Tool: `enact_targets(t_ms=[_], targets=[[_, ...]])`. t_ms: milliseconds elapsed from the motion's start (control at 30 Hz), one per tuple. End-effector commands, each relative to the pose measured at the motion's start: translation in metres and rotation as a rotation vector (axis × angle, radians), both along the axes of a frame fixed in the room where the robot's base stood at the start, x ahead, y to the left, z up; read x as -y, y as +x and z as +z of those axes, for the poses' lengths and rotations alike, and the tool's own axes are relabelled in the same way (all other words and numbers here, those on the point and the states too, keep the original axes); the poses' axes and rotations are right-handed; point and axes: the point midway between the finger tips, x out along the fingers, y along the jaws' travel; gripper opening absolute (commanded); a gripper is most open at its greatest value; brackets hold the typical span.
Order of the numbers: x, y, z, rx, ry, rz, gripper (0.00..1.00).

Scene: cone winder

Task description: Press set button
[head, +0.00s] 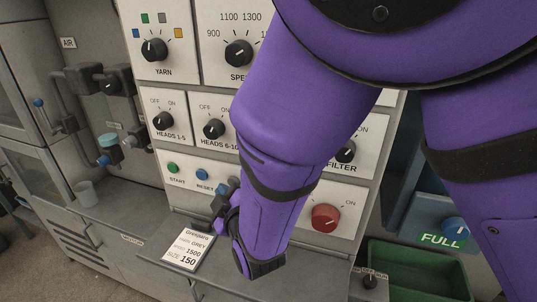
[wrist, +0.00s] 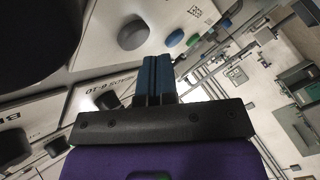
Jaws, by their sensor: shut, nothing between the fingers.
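The panel's button row shows a green START button (head: 173,168) and a blue RESET button (head: 203,175) in the head view.
Above the row are the HEADS 1-5 knob (head: 163,120), HEADS 6-10 knob (head: 214,128) and FILTER knob (head: 346,152). A red knob (head: 325,217) sits right of my arm. An order card (head: 188,248) lies on the ledge below. A green bin (head: 415,270) stands lower right.

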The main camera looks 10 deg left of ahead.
Motion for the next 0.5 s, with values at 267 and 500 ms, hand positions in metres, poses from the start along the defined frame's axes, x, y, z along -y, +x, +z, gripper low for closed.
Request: enact_targets(t_ms=[267,500], targets=[[0.0001,0.0003,0.0,0.0,0.0,0.0,0.0],[0.0005,0.0067,0.0002,0.0,0.0,0.0,0.0]])
